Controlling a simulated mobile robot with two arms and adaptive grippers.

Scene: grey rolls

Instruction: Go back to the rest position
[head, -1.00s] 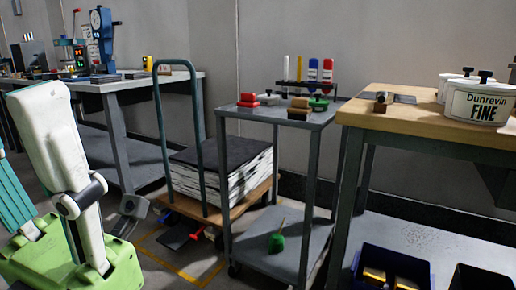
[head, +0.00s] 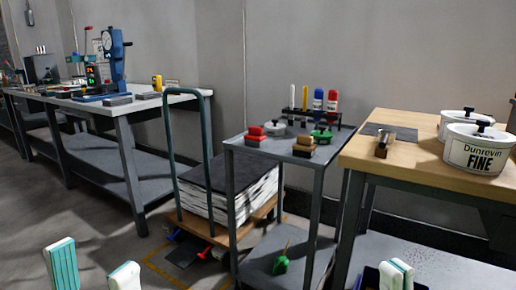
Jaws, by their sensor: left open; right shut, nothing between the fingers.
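My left gripper (head: 93,268) shows at the bottom left of the head view. Its two pale fingertips, with teal showing on the left one, stand apart with nothing between them, over the floor. My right gripper (head: 396,274) shows at the bottom right. Its pale fingertips are together and empty, in front of the wooden bench's lower shelf. The rest of both arms is out of view.
A grey cart (head: 285,146) holds stamps, bottles and a green item. A trolley (head: 207,241) carries stacked sheets. The wooden bench (head: 436,158) holds white tubs (head: 479,147) and a small metal piece (head: 383,145). A long workbench (head: 150,103) stands left. Floor at left is clear.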

